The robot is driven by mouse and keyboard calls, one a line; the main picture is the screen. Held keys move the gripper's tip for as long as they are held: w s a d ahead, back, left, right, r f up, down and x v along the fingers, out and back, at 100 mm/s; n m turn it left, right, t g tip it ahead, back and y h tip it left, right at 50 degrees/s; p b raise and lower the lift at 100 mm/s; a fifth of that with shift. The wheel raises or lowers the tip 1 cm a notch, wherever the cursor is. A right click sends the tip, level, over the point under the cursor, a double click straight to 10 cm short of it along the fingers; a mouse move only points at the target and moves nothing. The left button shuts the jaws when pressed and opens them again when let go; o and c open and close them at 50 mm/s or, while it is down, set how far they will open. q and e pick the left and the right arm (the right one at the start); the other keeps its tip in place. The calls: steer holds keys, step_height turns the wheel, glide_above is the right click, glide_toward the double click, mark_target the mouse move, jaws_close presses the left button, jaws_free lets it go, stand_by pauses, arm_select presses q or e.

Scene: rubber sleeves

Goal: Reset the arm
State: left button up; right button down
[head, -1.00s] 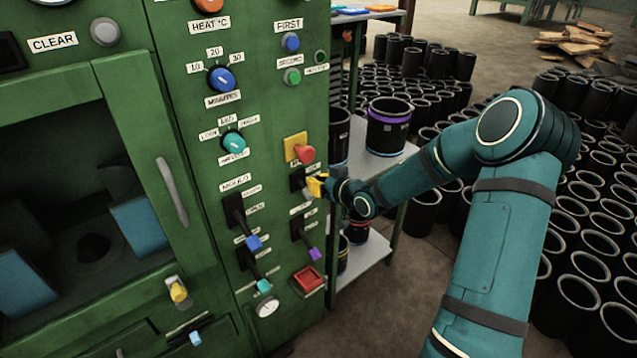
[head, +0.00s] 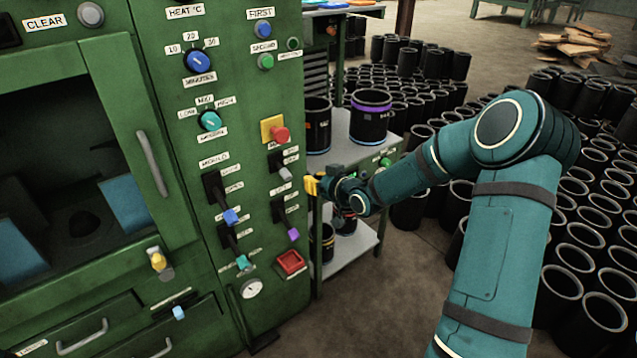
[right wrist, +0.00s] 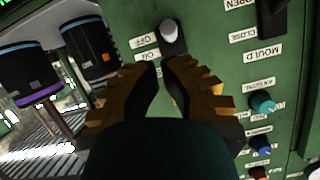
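My right gripper (head: 312,186) is to the right of the green machine's (head: 255,195) control panel, apart from its switches. In the right wrist view the two yellow-and-black fingers (right wrist: 162,62) have their tips close together with only a narrow gap and nothing between them. Just beyond the tips is a grey-knobbed switch (right wrist: 170,35) beside OFF and ON labels; it also shows in the head view (head: 285,174). My right arm is bent, its elbow high at the right. My left gripper is out of view.
A red button on a yellow plate (head: 280,134) and levers with blue (head: 231,216) and purple (head: 293,235) knobs stick out of the panel. A grey shelf (head: 345,153) with black sleeves stands behind the gripper. Many black sleeves (head: 605,315) cover the floor at right.

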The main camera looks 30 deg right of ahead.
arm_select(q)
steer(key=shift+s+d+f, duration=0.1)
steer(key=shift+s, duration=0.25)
arm_select(e)
steer(key=shift+s, duration=0.35)
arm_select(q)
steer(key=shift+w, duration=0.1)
arm_select(e)
steer(key=shift+w, duration=0.1)
steer(key=s+a+f+m+g+y, duration=0.1)
steer(key=s+a+f+g, duration=0.25)
steer(key=a+f, duration=0.5)
steer(key=s+a+f+g+y, duration=0.1)
steer(key=s+a+f+g, duration=0.1)
steer(key=s+a+f, duration=0.45)
steer(key=s+a+f+g, duration=0.3)
steer(key=s+a+f, duration=0.1)
steer(key=s, duration=0.4)
steer(key=s+a+f+g, duration=0.4)
steer(key=s+a, duration=0.3)
steer(key=s, duration=0.1)
steer(key=shift+s+a+f, duration=0.25)
steer(key=shift+s+f, duration=0.05)
steer(key=shift+s, duration=0.05)
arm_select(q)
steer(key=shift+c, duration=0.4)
